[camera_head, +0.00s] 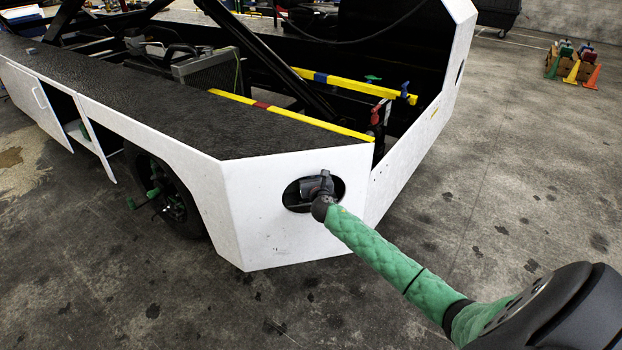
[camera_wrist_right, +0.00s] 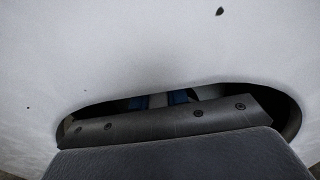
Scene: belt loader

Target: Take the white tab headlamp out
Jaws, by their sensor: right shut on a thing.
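My right gripper (camera_head: 318,188), at the end of the green-sleeved arm, reaches into the dark oval opening (camera_head: 294,207) in the white corner panel (camera_head: 265,235) of the belt loader. It is shut on the headlamp, which is mostly hidden inside the opening behind the gripper. In the right wrist view the opening (camera_wrist_right: 292,112) shows as a dark slot behind my grey gripper body, with bits of blue inside it. No white tab can be made out in either view. My left gripper is not in view.
The loader has a black top deck (camera_head: 150,90), yellow rails (camera_head: 295,115) and a wheel (camera_head: 170,195) under its side. Orange and green cones (camera_head: 590,76) stand by boxes at the far right.

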